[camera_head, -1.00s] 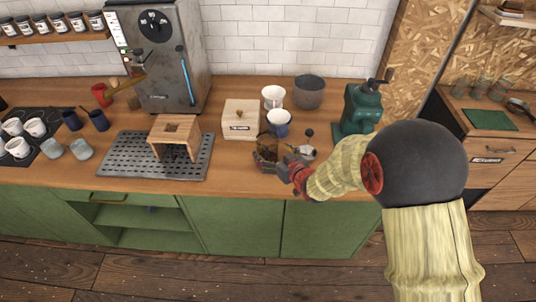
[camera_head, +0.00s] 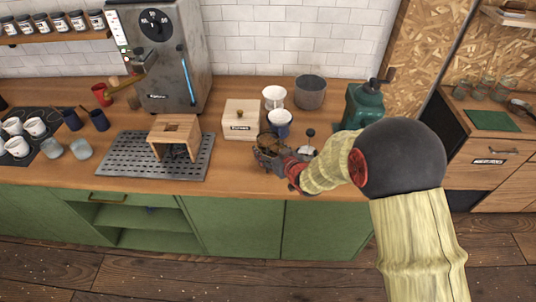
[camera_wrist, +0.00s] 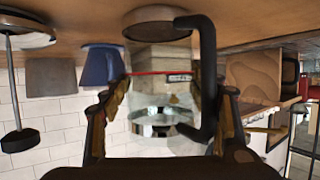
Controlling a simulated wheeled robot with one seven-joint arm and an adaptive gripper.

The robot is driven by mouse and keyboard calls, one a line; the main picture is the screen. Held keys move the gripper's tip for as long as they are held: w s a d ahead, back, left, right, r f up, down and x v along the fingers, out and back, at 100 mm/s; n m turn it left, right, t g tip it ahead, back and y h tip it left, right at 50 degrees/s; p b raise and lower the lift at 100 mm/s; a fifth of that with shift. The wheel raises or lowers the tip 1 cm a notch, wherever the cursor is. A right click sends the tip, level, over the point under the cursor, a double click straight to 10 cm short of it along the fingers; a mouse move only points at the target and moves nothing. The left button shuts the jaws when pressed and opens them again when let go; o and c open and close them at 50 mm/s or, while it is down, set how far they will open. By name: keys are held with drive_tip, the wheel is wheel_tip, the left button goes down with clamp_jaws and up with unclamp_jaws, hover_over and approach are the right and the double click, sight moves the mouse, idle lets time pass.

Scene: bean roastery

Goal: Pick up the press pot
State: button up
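The press pot (camera_wrist: 160,105) is a clear glass cylinder with a black handle (camera_wrist: 208,80), a red line and a brownish round end. It shows upside down in the wrist view, between the two fingers. In the head view the glass pot (camera_head: 268,139) stands on the counter, partly hidden behind my gripper. My gripper (camera_head: 270,156) is low over the counter at the pot's near side. In the wrist view my gripper (camera_wrist: 171,92) is open, its fingers on either side of the pot; I cannot tell whether they touch it.
A plunger with a black knob (camera_head: 310,132) stands close right of the pot. A blue cup (camera_head: 279,128), a white cup (camera_head: 274,97) and a wooden box (camera_head: 240,119) stand behind. A green grinder (camera_head: 363,105) is right, and a wooden stand (camera_head: 175,130) left on a perforated tray.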

drive_tip(key=c, duration=0.9)
drive_tip(key=shift+c, duration=0.2)
drive_tip(key=shift+r, duration=0.15)
